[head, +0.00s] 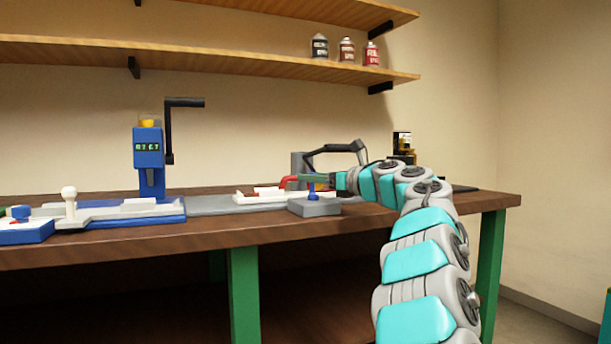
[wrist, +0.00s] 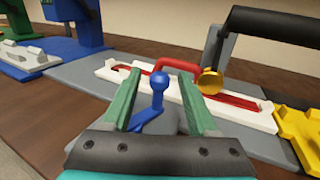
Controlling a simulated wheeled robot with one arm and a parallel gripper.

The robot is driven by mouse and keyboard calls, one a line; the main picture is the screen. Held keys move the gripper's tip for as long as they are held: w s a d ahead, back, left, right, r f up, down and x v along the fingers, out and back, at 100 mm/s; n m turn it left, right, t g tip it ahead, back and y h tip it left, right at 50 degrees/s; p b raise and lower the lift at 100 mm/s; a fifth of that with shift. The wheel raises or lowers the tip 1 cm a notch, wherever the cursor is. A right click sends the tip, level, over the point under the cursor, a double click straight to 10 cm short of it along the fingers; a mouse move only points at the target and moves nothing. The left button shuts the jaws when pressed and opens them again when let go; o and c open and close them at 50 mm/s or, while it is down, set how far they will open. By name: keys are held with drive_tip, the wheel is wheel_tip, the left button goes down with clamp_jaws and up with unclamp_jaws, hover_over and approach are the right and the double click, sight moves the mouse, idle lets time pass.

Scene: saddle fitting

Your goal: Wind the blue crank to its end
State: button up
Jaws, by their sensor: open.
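The blue crank (wrist: 157,92) has a round knob on a short upright post and a flat arm. It sits on a small grey box (head: 314,207) at the front of the bench, and the crank also shows in the head view (head: 312,188). My gripper (wrist: 160,76) is open, with one green finger on each side of the crank's knob in the wrist view. Gaps show between the knob and both fingers. In the head view my gripper (head: 302,178) reaches in from the right, at about the knob's height. The crank's lower hub is partly hidden by my gripper.
Behind the crank lies a white tray (wrist: 238,116) with a red handle (wrist: 175,65). A black lever (wrist: 275,30) with a gold end rises behind it, and a yellow block (wrist: 300,125) is at right. A blue machine (head: 148,150) with a black handle stands at left.

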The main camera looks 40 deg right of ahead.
drive_tip(key=shift+w+a+r+p, duration=0.1)
drive_tip(key=shift+w+a+p, duration=0.1)
drive_tip(key=shift+w, duration=0.75)
drive_tip(key=shift+w+a+p, duration=0.15)
drive_tip(key=shift+w, duration=0.8)
clamp_jaws()
